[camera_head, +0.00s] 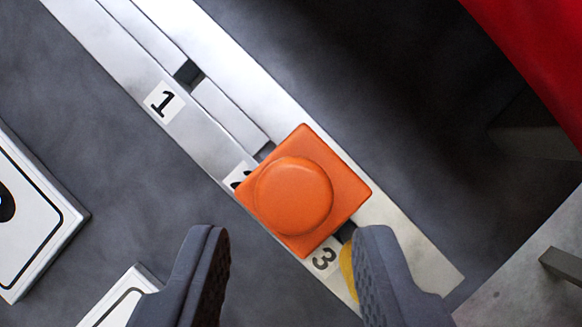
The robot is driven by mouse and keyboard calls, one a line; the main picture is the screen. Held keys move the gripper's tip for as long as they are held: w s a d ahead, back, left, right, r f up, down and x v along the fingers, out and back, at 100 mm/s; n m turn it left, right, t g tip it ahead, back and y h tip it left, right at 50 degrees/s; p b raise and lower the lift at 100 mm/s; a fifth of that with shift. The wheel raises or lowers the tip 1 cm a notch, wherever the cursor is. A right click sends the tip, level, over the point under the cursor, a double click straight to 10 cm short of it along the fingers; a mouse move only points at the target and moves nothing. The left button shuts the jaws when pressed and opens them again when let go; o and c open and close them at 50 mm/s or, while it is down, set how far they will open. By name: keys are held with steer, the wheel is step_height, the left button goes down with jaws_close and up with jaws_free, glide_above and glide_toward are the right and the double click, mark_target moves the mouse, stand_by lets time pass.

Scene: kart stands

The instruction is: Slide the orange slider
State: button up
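The orange slider (318,192), a square block with a round knob on top, sits on a pale metal rail (233,60) that runs diagonally from upper left to lower right. It lies between the label 1 (164,102) and the label 3 (324,259), and covers most of another label between them. My gripper (291,250) is open, with one grey finger at lower left and one at lower right. Its fingertips show just below the slider in the picture, with nothing held between them. I cannot tell whether the right finger touches the rail.
A white panel with a black border (45,225) stands at the left, and a second white one (120,297) at the bottom left. Something yellow (347,270) shows partly behind the right finger. A red surface (540,50) fills the upper right corner.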

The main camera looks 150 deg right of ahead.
mark_target(305, 199)
steer(key=shift+x, duration=1.3)
